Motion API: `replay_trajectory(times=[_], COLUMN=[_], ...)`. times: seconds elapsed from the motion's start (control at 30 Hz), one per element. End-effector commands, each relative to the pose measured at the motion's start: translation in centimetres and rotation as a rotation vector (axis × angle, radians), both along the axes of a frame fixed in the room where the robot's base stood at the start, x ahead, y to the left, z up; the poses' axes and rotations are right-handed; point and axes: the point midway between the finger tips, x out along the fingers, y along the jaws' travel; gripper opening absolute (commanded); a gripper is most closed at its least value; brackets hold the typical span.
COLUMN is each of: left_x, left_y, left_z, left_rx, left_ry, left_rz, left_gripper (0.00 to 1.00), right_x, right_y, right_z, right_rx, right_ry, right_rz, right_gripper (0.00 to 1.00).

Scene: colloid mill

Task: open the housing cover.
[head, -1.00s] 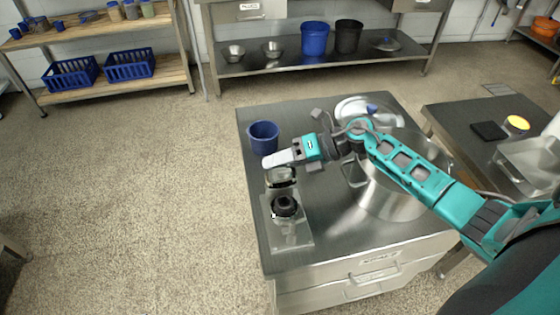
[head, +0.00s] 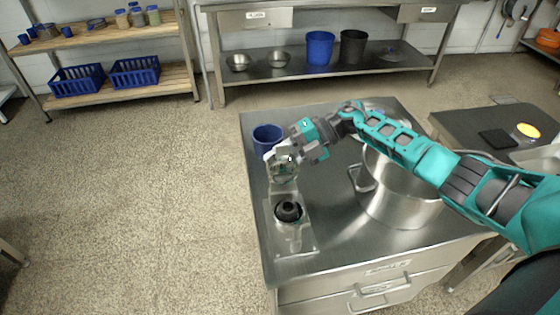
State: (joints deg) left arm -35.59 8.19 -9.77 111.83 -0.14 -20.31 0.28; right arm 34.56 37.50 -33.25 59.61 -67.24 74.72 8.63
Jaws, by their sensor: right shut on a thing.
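The colloid mill (head: 293,235) stands on the left part of the steel cabinet top, with a dark round opening (head: 288,211) facing up. Its housing cover (head: 285,172), a round metal piece, stands raised at the far side of this opening, apart from the dark part. My right gripper (head: 279,157) reaches in from the right and is shut on the cover's upper edge. The fingers hide part of the cover and the exact grip. My left gripper is not in view.
A blue cup (head: 266,138) stands close behind my right gripper. A large steel pot (head: 400,200) stands right of the mill, under my right arm. The cabinet top (head: 335,235) is bare in front of the pot. A side table (head: 465,125) is at right.

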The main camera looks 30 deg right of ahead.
Motion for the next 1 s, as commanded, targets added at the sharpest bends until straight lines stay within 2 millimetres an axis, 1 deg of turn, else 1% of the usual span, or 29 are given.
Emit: replay_trajectory(times=[0.4,0.43,0.6,0.67,0.87,1.0], left_x=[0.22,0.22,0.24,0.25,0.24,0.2], left_y=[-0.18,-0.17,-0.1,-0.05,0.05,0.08], left_z=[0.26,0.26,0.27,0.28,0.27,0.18], left_rx=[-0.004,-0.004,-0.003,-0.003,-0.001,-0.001], left_ry=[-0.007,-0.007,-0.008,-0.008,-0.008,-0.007], left_rz=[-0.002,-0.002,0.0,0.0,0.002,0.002], left_gripper=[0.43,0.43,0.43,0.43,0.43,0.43], right_x=[0.14,0.14,0.09,0.08,0.04,-0.02], right_y=[-0.02,-0.02,0.01,0.03,0.03,-0.64], right_z=[-0.03,-0.03,-0.03,-0.04,-0.04,0.22], right_rx=[0.0,0.0,0.001,0.001,0.001,0.0], right_ry=[0.003,0.002,0.004,0.004,0.004,0.004], right_rz=[-0.004,-0.003,-0.002,-0.002,0.0,-0.002], right_gripper=[0.0,0.31,0.47,0.53,0.53,0.53])
